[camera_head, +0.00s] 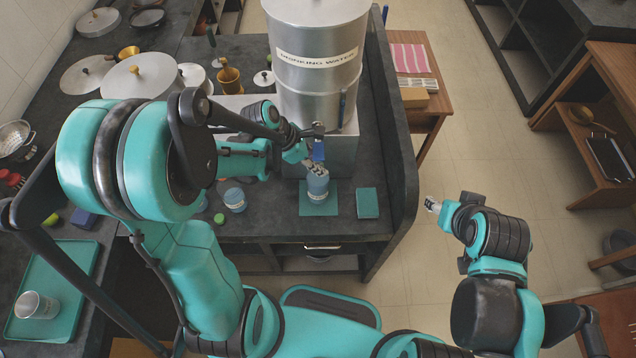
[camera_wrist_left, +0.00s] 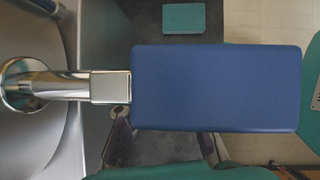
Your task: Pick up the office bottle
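No thing is plainly marked as the office bottle. My left gripper (camera_head: 314,163) is just above and against the rim area of the container on the mat; contact and finger opening are unclear. In the left wrist view a blue tap lever (camera_wrist_left: 215,88) on a metal tap (camera_wrist_left: 60,88) hides most of what lies below. My right gripper (camera_head: 433,205) is over the floor, apart from the counter.
The large steel canister (camera_head: 318,55) reads "DRINKING WATER" and stands on a grey box (camera_head: 340,155). A teal block (camera_head: 367,203) lies right of the mat and shows in the wrist view (camera_wrist_left: 184,18). Pans and lids crowd the back left. A raised edge (camera_head: 398,150) bounds the counter's right side.

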